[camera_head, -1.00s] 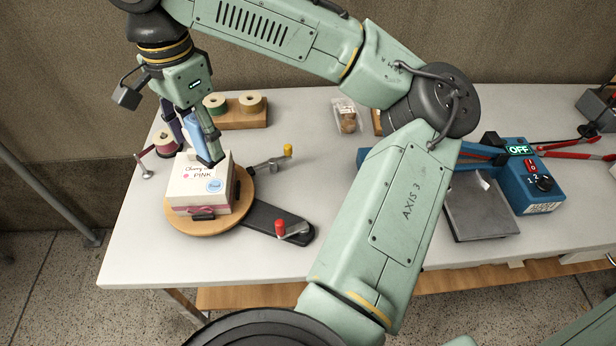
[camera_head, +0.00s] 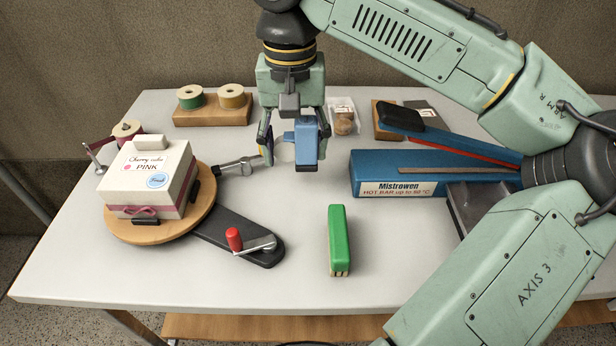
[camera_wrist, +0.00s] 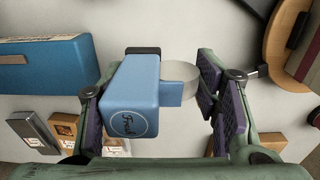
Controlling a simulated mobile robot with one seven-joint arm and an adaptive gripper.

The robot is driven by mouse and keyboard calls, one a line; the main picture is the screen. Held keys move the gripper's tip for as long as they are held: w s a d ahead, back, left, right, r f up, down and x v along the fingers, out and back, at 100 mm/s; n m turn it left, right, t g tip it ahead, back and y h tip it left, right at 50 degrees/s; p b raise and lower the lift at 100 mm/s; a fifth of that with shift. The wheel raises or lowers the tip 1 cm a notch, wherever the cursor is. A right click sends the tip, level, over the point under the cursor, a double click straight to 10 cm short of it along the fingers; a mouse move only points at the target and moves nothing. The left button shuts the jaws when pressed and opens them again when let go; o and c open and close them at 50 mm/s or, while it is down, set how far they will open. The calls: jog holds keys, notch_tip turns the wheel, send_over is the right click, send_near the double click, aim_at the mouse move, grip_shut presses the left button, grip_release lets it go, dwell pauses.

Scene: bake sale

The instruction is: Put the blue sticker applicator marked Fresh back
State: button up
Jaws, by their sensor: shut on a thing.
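The blue sticker applicator (camera_head: 306,143) is between the fingers of my gripper (camera_head: 295,143), over the back middle of the table. In the wrist view the applicator (camera_wrist: 134,92) shows a round mark reading Fresh on its end and a pale roll at its side. My gripper (camera_wrist: 155,105) is shut on it. I cannot tell whether the applicator touches the table.
The box is on a round wooden turntable (camera_head: 199,214) with a red-knobbed crank (camera_head: 234,239). A green block-like tool (camera_head: 339,240) lies at front middle. The blue hot bar sealer (camera_head: 400,188) is right of my gripper. A wooden spool stand (camera_head: 212,117) and a small bag (camera_head: 342,117) stand behind.

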aim_at(294, 138)
jog(key=shift+f, duration=2.95)
jog(key=shift+f, duration=0.15)
jog(key=o, duration=1.1)
jog(key=shift+c, duration=0.2)
notch_tip(294, 138, up, 12)
jog(key=shift+a+r, duration=0.1)
jog(key=shift+r, duration=0.1)
